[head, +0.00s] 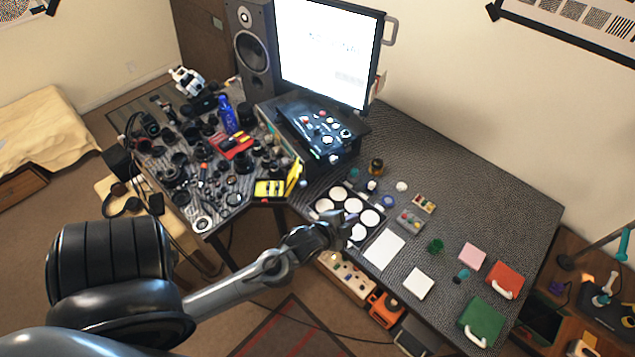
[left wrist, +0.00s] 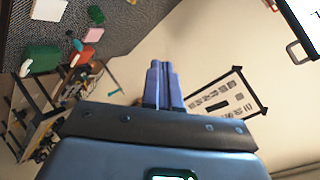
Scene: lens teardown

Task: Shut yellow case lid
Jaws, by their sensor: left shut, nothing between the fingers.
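The yellow case (head: 269,188) sits at the front right corner of the cluttered left-hand table in the head view. Its yellow lid (head: 295,173) stands raised at the case's right side, so the case is open. Small dark contents show inside, too small to tell. My left gripper (head: 347,227) is to the right of and nearer than the case, over the tray of white discs, apart from the lid. In the left wrist view its fingers (left wrist: 162,84) are together and empty. The case does not show in that view. My right gripper is in neither view.
A control console (head: 318,130) stands behind and right of the case. A red case (head: 232,145) and many lens parts crowd the table to its left. A tray of white discs (head: 322,204) and a white pad (head: 384,249) lie on the right table. The right table's back is clear.

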